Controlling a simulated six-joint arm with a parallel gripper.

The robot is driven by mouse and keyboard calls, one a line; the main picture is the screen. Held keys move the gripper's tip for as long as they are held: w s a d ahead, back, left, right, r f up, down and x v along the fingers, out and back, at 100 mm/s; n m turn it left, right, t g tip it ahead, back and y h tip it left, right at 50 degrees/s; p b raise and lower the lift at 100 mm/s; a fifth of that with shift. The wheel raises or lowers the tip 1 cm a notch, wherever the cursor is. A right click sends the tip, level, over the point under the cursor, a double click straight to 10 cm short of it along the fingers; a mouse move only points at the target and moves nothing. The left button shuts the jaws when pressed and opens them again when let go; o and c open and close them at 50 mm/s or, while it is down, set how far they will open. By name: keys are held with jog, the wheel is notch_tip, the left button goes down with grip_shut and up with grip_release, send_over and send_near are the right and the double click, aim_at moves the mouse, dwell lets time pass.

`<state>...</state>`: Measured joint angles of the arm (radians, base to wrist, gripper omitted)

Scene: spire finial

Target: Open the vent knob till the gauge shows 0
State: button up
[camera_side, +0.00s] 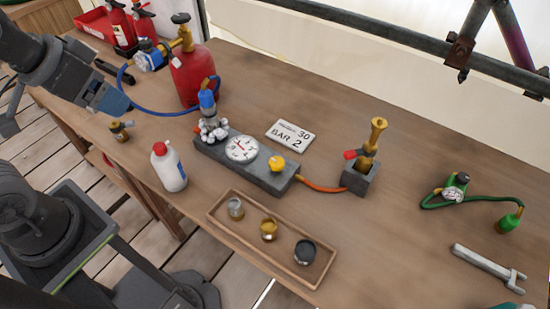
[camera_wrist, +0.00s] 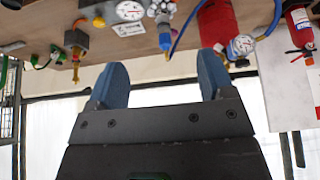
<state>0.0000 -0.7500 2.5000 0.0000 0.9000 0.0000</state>
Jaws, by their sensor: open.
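The yellow knob (camera_side: 277,163) sits on a long grey block (camera_side: 262,178), beside the round white gauge (camera_side: 241,149). The gauge needle is too small to read surely. In the wrist view the knob (camera_wrist: 99,22) and gauge (camera_wrist: 129,11) show near the top edge. My gripper (camera_side: 114,102) is at the upper left in the side view, well left of the block and apart from it. In the wrist view my gripper (camera_wrist: 162,82) has its two blue fingers wide apart, with nothing between them.
A red tank (camera_side: 192,75) with a blue hose stands behind the block. A white bottle (camera_side: 168,167) stands left of it. A wooden tray (camera_side: 223,222) with small cups lies in front. A brass valve (camera_side: 370,145) stands right, joined by an orange hose. A sign (camera_side: 290,135) lies behind.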

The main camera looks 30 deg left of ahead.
dwell(0.3)
jog(key=shift+c, duration=0.7)
jog(key=shift+w+d+r+m, duration=0.15)
jog(key=shift+w+r+m, duration=0.05)
jog(key=shift+w+m, duration=0.15)
jog(key=shift+c, duration=0.4)
jog(key=m+g, duration=0.6)
jog(key=m, duration=1.4)
send_over(278, 162)
notch_tip(278, 162, down, 10)
notch_tip(278, 162, down, 13)
jog(key=shift+f, duration=0.15)
jog(key=shift+c, duration=0.4)
